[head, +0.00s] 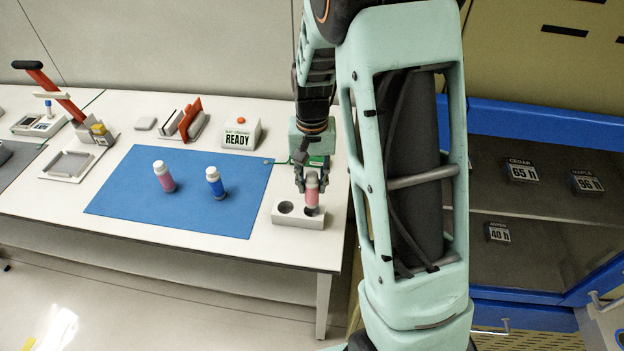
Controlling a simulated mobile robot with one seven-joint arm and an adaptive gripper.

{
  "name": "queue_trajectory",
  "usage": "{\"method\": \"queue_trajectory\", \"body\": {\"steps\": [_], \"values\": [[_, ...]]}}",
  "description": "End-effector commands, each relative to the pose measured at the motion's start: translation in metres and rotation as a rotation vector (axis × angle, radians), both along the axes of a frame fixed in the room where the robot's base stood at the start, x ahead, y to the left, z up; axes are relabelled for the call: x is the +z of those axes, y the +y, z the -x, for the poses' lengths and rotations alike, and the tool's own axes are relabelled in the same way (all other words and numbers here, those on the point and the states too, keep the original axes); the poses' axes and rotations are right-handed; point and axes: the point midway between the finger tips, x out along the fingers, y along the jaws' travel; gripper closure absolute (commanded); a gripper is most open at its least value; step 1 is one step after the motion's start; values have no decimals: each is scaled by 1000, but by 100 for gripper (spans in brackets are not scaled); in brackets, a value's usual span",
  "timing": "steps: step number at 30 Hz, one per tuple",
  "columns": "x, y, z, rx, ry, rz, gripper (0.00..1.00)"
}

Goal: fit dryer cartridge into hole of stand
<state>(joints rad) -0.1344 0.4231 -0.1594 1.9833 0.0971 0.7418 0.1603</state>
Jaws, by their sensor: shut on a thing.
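A pink dryer cartridge with a white cap (312,192) is held upright between the fingers of my gripper (308,182). It is at the right hole of the white stand (299,222), its lower end at or just over the hole; I cannot tell how deep it sits. The stand's left hole (286,207) is empty and dark. The stand is near the table's right front corner. My gripper reaches down from behind the stand, shut on the cartridge.
A blue mat (125,200) bears another pink cartridge (163,176) and a blue cartridge (215,183). A READY sign box (241,133) stands behind the mat. A lever press (60,95) is at the left. Shelves with hour labels (522,170) are at the right.

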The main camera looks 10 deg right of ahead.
Motion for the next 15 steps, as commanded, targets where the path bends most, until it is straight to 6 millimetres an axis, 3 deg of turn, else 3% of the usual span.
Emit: {"method": "queue_trajectory", "body": {"steps": [6, 15], "values": [[-18, 0, 0, 0, 1, 0, 100], [-18, 0, 0, 0, 1, 0, 100]]}}
